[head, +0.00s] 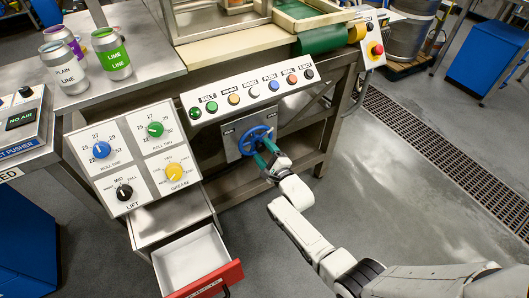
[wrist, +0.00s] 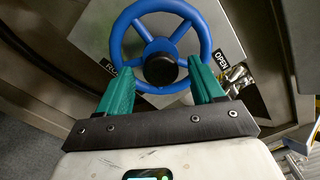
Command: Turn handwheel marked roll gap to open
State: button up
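The blue handwheel (head: 257,140) sits on a grey plate (head: 232,144) below the button panel. In the wrist view the blue handwheel (wrist: 160,45) has spokes and a black hub, with an OPEN label (wrist: 221,59) at its right and a partly hidden label at its left. My gripper (head: 264,153) is at the wheel's lower rim. In the wrist view its green fingers (wrist: 163,80) stand well apart, one on each side of the lower rim, with nothing held between them. I cannot tell whether they touch the rim.
A button panel (head: 250,95) is above the wheel. A dial panel (head: 131,154) and an open drawer (head: 193,262) with a red front stand at the left. Cans (head: 112,52) stand on the table. The floor at the right is clear around a drain grate (head: 445,155).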

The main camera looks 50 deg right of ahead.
jog(key=p+v, duration=0.2)
jog(key=v, duration=0.9)
jog(key=shift+p, duration=0.35)
jog(key=shift+w, duration=0.15)
jog(key=s+a+r+n+g+y+p, duration=0.1)
jog(key=s+a+r+n+g, duration=0.2)
jog(key=s+n, duration=0.5)
jog(key=s+a+r+n+g+y+p, duration=0.2)
jog(key=s+a+r+n+g, duration=0.2)
jog(key=n, duration=0.6)
jog(key=s+a+r+n+g+y+p, duration=0.1)
jog(key=s+a+r+n+g+p, duration=0.1)
jog(key=s+a+r+n+g, duration=0.2)
jog(key=s+a+n+g, duration=0.3)
jog(key=s+n+g, duration=0.2)
jog(key=s, duration=0.2)
jog(key=shift+s+y, duration=0.3)
jog(key=shift+y, duration=0.1)
jog(key=shift+r, duration=0.15)
jog(key=shift+c, duration=0.3)
